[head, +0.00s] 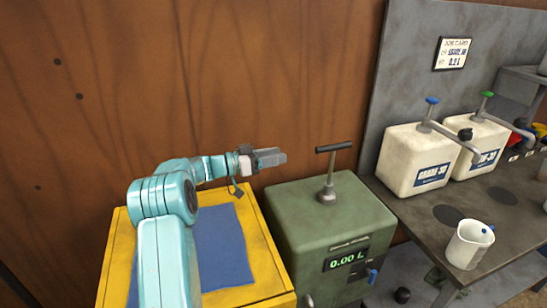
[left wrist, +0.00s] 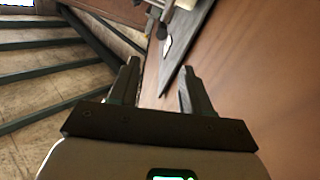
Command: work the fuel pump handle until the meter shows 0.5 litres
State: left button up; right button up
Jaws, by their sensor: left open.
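The fuel pump (head: 330,222) is a green box with a T-shaped handle on top. The handle's dark crossbar (head: 333,147) sits on a grey upright shaft. The meter (head: 346,260) on the front face reads 0.00 L in green digits. My left gripper (head: 284,157) is to the left of the crossbar, at about its height in the picture, and does not touch it. In the left wrist view the two fingers (left wrist: 158,82) are apart with nothing between them. The handle cannot be made out in that view. My right gripper is not in view.
A yellow cabinet (head: 262,262) with a blue mat (head: 225,245) stands left of the pump. On the right, a grey bench (head: 440,250) holds two white GRADE-30 jugs (head: 408,165) with pump spouts and a white measuring cup (head: 468,246). A brown wall (head: 110,90) rises behind.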

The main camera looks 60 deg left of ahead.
aim_at(318, 150)
pick_arm(q)
jog(key=w+d+m+p, duration=0.1)
jog(key=w, duration=0.3)
jog(key=w+d+m+p, duration=0.1)
jog(key=w+m, duration=0.1)
jog(key=w, duration=0.3)
jog(key=w+d+m+p, duration=0.1)
jog(key=w+d+p, duration=0.1)
jog(key=w, duration=0.2)
jog(key=shift+w+f, duration=0.3)
jog(key=shift+w, duration=0.05)
grip_shut()
jog(key=shift+f, duration=0.1)
